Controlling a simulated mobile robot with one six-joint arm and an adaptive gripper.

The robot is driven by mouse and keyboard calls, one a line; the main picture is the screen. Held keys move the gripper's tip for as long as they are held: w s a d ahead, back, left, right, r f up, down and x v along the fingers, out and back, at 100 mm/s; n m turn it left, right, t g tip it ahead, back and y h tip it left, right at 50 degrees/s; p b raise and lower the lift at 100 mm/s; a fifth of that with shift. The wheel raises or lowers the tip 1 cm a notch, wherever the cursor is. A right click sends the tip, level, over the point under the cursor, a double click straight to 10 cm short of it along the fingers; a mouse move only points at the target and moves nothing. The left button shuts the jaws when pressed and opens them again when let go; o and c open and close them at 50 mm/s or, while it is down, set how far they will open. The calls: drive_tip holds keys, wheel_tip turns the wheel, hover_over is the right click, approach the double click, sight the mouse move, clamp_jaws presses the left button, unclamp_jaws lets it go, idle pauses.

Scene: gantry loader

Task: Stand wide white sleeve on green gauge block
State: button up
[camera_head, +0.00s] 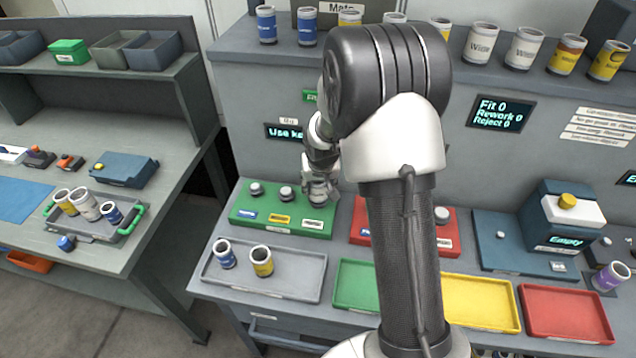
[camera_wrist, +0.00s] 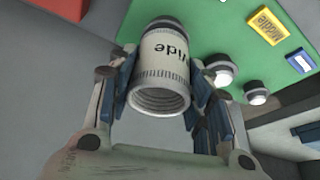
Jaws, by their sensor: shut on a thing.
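The wide white sleeve (camera_wrist: 165,62), printed "Wide" with a dark far end, is between my gripper's fingers (camera_wrist: 162,80) in the wrist view. Its open near end faces the camera. My gripper (camera_head: 319,190) is shut on it at the right end of the green gauge block (camera_head: 283,225). The block also shows behind the sleeve in the wrist view (camera_wrist: 215,25). Two of its posts (camera_head: 256,188) stand bare; the right-hand post spot is hidden by my gripper and the sleeve. I cannot tell whether the sleeve touches the block.
A grey tray (camera_head: 215,268) in front holds a blue-banded and a yellow-banded sleeve. A red gauge block (camera_head: 365,230) stands to the right. Green, yellow (camera_head: 480,303) and red (camera_head: 565,312) trays line the front edge. More sleeves stand on the upper shelf.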

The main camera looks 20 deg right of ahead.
drive_tip(key=o, duration=1.5)
drive_tip(key=shift+c, duration=0.2)
drive_tip(key=v, duration=1.2)
drive_tip(key=s+a+r+n, duration=0.1)
drive_tip(key=s+a+r, duration=0.5)
drive_tip(key=s+r, duration=0.5)
drive_tip(key=s+a+n+y, duration=0.1)
drive_tip(key=s+a, duration=0.3)
drive_tip(key=s, duration=1.3)
drive_tip(key=shift+s+r+n, duration=0.35)
drive_tip(key=shift+r+n, duration=0.1)
drive_tip(key=shift+n, duration=0.15)
